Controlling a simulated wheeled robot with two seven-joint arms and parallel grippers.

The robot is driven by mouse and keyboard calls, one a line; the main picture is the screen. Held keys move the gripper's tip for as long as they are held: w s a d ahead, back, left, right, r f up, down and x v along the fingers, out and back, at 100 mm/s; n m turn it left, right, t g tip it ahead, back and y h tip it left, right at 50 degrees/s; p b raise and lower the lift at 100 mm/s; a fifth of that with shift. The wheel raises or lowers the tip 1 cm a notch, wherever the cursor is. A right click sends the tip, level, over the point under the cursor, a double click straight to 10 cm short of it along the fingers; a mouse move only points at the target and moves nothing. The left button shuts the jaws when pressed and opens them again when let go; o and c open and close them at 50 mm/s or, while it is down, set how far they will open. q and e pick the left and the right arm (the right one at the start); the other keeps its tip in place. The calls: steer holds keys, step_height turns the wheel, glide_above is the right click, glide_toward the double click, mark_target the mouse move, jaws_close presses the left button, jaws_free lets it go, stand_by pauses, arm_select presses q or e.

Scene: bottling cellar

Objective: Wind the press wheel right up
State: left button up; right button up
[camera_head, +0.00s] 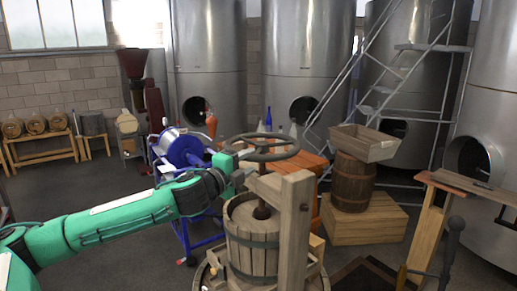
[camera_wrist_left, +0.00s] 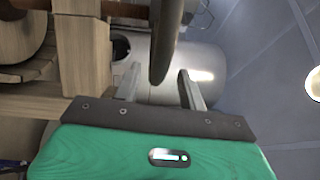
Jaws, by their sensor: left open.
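The press wheel (camera_head: 262,150) is a dark round handwheel lying level on top of the wooden press. The press has a slatted tub (camera_head: 250,248) and a pale wooden frame (camera_head: 292,228). My left gripper (camera_head: 246,164) comes in from the left, at the near left side of the wheel's rim. In the left wrist view the dark wheel rim (camera_wrist_left: 167,38) reaches down between the two open fingers (camera_wrist_left: 159,74), with gaps on both sides. Whether it touches a finger is not clear. My right gripper does not show.
A blue-framed machine (camera_head: 183,150) stands behind my left arm. A barrel (camera_head: 353,182) bearing a wooden crate (camera_head: 365,146) stands on a wooden platform (camera_head: 365,222) to the right. Steel tanks (camera_head: 210,60) line the back. Floor is open at the left.

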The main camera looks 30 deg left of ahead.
mark_target(259, 156)
arm_select(q)
steer(key=w, duration=0.1)
steer(key=w+p, duration=0.2)
steer(key=shift+w+d+r, duration=0.1)
steer(key=shift+w+r, duration=0.2)
steer(key=shift+w+d+f+p, duration=0.15)
steer(key=shift+w+p, duration=0.15)
steer(key=shift+w, duration=0.55)
jaws_close()
